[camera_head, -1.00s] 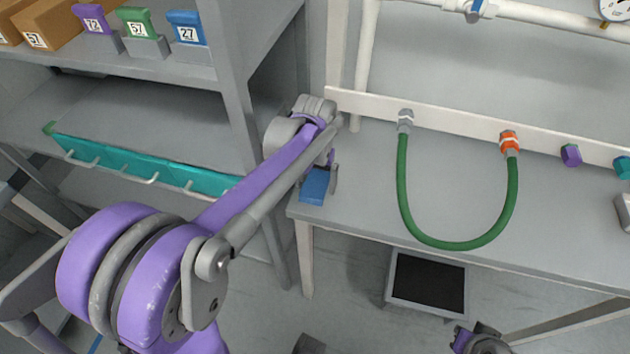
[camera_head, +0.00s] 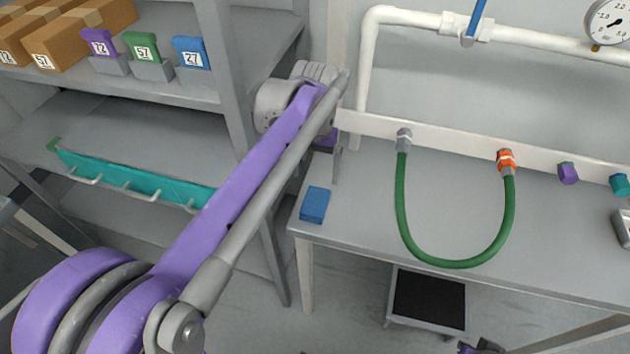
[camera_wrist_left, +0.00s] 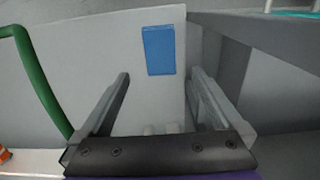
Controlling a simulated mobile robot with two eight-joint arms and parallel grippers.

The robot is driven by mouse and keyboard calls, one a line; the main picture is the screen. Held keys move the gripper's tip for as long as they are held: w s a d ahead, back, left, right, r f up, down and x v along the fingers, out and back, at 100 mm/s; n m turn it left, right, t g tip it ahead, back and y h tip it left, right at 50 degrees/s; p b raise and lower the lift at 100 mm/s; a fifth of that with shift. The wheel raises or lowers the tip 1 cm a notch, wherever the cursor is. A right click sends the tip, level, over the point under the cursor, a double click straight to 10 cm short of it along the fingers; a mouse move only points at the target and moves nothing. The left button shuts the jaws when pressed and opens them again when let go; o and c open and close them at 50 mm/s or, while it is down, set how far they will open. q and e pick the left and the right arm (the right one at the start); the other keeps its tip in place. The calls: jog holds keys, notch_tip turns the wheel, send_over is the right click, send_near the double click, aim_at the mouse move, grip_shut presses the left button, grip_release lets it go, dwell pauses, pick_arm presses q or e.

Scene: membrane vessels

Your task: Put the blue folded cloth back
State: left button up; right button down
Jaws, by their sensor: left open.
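The blue folded cloth (camera_head: 314,204) lies flat on the grey bench near its left front corner. In the left wrist view the cloth (camera_wrist_left: 159,50) is beyond the fingertips, roughly centred between them, with bare bench around it. My left gripper (camera_wrist_left: 160,78) is open and empty, apart from the cloth. In the head view the left gripper (camera_head: 332,160) is behind the cloth, partly hidden by its own wrist. My right gripper cannot be made out; only a small purple and grey arm part shows at the bottom edge.
A green hose (camera_head: 455,263) loops over the bench (camera_head: 365,220) from a rail with coloured fittings. A shelf rack (camera_head: 230,90) stands left, with boxes, numbered coloured blocks and a teal hook rail (camera_head: 135,180). A dark-topped step (camera_head: 428,298) stands on the floor.

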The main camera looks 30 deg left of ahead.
pick_arm(q)
jog(key=s+d+f+m+t, duration=0.1)
jog(key=s+d+f+t, duration=0.1)
jog(key=s+f, duration=0.3)
jog(key=s+d+f+m+t, duration=0.1)
jog(key=s+d+f+t, duration=0.2)
jog(key=s+f, duration=0.3)
jog(key=s+d, duration=0.1)
jog(key=s, duration=0.4)
jog(key=shift+s+d+f+m, duration=0.2)
jog(key=shift+d+m, duration=0.2)
